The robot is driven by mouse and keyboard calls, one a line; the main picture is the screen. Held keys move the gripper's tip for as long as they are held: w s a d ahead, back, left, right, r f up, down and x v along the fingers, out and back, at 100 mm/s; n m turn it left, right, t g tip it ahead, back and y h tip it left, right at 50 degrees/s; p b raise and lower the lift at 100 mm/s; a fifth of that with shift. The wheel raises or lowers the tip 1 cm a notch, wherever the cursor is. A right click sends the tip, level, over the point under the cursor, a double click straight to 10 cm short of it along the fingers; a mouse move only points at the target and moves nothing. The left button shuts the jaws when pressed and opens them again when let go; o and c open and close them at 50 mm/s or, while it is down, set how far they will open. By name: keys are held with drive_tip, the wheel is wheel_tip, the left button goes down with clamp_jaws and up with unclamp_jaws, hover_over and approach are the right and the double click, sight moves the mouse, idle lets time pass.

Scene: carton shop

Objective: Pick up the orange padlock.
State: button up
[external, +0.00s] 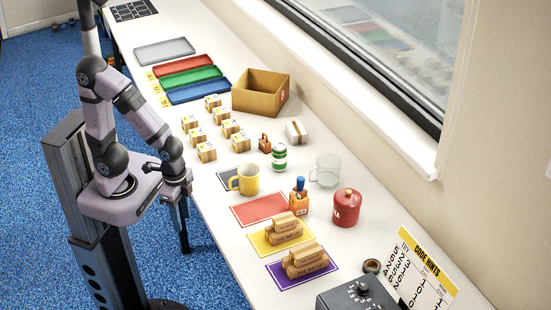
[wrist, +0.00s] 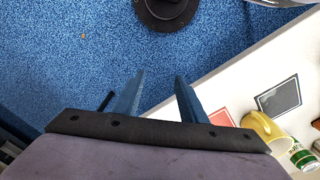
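The orange padlock (external: 264,144) is small and stands on the white table, between the small wooden blocks and a green-and-white can (external: 279,156). It does not show in the wrist view. My gripper (external: 183,235) hangs off the table's near edge, over the blue floor, well to the left of and nearer than the padlock. In the wrist view its two blue fingers (wrist: 160,76) are apart with nothing between them, so it is open and empty.
Close by the padlock are a white-banded box (external: 296,132), several wooden blocks (external: 207,151) and a yellow mug (external: 246,180). A cardboard box (external: 257,104) stands behind it, and a glass mug (external: 327,170) stands to the right. The table edge lies between my gripper and these.

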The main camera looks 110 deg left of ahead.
drive_tip(key=shift+o, duration=1.1)
